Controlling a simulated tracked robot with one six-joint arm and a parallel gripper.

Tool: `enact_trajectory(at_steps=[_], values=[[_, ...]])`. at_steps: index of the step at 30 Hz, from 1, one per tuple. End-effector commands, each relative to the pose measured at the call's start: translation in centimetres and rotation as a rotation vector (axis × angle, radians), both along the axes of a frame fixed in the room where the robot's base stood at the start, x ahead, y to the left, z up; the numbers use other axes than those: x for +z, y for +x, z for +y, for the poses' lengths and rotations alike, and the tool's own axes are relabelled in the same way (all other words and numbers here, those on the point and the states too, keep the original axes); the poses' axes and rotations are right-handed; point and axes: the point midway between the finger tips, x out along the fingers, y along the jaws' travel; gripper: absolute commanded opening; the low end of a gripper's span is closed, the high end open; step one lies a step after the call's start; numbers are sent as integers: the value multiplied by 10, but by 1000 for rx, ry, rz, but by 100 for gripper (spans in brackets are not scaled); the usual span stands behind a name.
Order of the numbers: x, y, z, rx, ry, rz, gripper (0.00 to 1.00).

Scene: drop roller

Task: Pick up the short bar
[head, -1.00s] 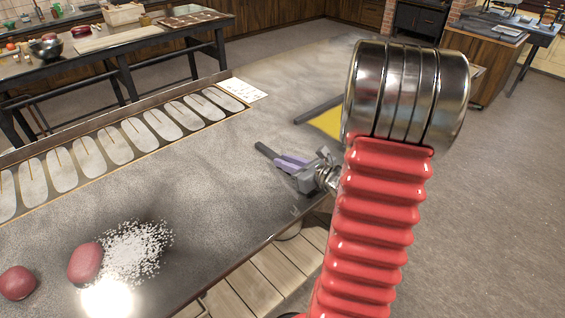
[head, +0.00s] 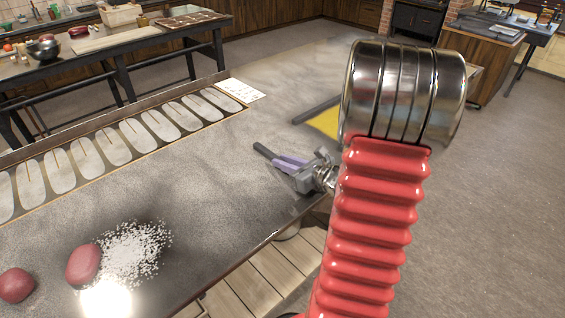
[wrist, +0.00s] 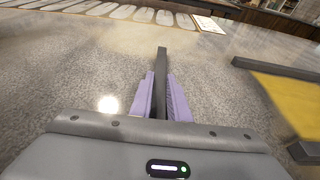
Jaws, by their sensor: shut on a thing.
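The short bar (wrist: 162,62) is a dark grey, straight bar. In the wrist view it lies between the two purple fingers of my gripper (wrist: 161,100) and points away from me past the fingertips. In the head view my gripper (head: 288,163) is shut on it at the right part of the grey table, and the bar's free end (head: 262,151) sticks out to the left. The bar's near end is hidden between the fingers. I cannot tell whether the bar touches the table.
A yellow patch (wrist: 290,98) edged by dark bars (wrist: 278,68) lies to the right of my gripper. A row of pale oval outlines (head: 120,145) runs along the table's far edge. Red lumps (head: 83,264) and white grains (head: 135,250) are at the lower left. The table's middle is clear.

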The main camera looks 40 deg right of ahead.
Motion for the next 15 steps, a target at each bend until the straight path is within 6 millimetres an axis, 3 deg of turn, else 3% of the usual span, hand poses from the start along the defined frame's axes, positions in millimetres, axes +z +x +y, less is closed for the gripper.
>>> enact_trajectory(at_steps=[8, 15], values=[[12, 1, -1, 1, -4, -4, 0], [39, 0, -1, 1, -5, -5, 0]])
